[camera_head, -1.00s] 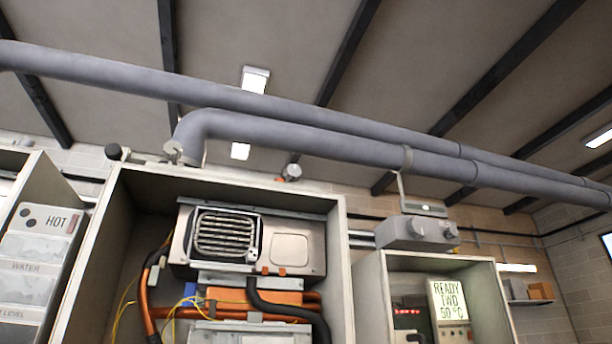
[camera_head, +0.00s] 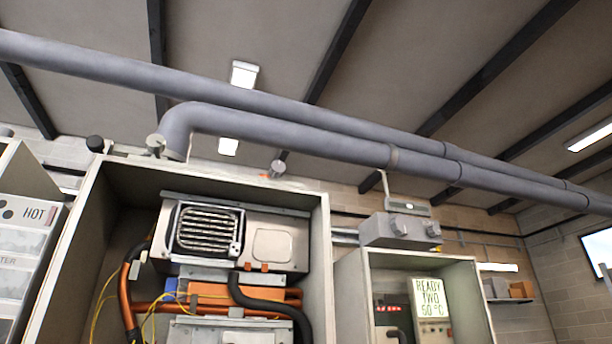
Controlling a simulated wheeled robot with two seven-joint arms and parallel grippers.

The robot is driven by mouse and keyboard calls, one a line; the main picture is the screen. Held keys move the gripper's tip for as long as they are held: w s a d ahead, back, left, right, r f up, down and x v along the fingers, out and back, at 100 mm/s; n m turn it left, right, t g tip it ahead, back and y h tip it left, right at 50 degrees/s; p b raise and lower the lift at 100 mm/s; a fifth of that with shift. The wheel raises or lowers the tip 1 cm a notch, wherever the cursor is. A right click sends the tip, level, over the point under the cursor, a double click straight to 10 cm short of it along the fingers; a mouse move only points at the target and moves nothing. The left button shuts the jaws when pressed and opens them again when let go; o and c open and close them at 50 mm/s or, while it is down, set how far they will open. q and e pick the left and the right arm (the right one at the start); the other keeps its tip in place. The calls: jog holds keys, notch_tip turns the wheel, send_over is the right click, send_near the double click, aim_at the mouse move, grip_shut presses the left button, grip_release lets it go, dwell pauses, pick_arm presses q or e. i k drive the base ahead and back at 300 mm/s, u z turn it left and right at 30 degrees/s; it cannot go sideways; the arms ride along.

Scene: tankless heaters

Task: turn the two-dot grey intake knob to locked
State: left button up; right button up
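I cannot make out any two-dot marking on a knob from here. Grey knob-like fittings (camera_head: 398,226) show on the front of a grey box (camera_head: 380,230) on top of the right cabinet. A light grey round fitting (camera_head: 155,142) sits by the bent end of the lower pipe, and another (camera_head: 278,168) stands above the middle cabinet's top edge. A black round knob (camera_head: 95,144) is at that cabinet's top left corner. Which of these is the intake knob, and how it is set, I cannot tell. Neither gripper is in view.
The open middle cabinet (camera_head: 322,250) holds a heater unit (camera_head: 278,247) with orange pipes and black hoses. Large grey pipes (camera_head: 300,130) cross overhead.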

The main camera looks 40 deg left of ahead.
aim_at(277, 170)
jog(key=k, duration=1.1)
jog(key=u, duration=1.2)
jog(key=i, duration=0.5)
jog(key=u, duration=0.05)
